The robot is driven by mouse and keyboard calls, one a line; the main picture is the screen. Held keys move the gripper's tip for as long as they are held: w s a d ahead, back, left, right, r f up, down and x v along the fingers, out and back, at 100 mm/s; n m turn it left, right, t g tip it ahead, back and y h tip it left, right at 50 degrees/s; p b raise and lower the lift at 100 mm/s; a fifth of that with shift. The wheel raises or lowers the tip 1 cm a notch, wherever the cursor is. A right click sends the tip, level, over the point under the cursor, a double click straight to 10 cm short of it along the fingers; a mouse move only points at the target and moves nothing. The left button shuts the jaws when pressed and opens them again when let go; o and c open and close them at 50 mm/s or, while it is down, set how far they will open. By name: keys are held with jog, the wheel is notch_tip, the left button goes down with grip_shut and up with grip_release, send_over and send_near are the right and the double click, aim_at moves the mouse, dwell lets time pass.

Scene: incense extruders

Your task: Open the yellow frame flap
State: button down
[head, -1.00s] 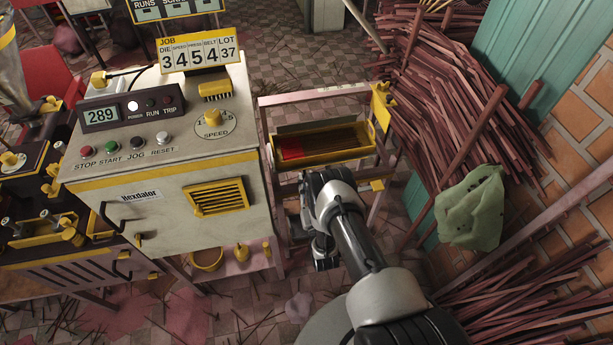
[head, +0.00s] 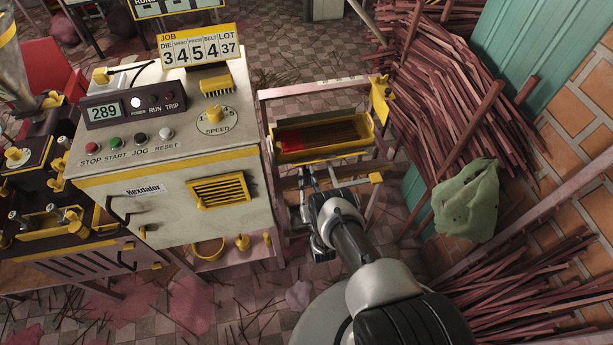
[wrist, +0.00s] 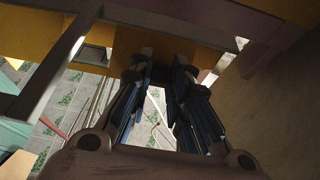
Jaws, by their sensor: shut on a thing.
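The yellow flap (head: 325,152) is the yellow-edged, box-like part in the pink frame (head: 318,89) beside the machine, with reddish-brown sticks (head: 318,136) showing inside it. My gripper (head: 309,174) is just below its near edge, fingers pointing up at it. In the wrist view a yellow panel (wrist: 205,60) lies at the fingertips (wrist: 167,73). The fingers are shut on the flap's edge, with a gap between them lower down. The exact contact is dark and partly hidden by the fingers.
The cream machine (head: 165,190) with buttons stands close on the left. Piles of brown sticks (head: 450,100) and a green sack (head: 467,200) are on the right. A yellow bracket (head: 380,100) sits on the frame's right post. Tiled floor shows under the frame.

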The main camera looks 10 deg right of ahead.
jog(key=c, duration=1.5)
grip_release()
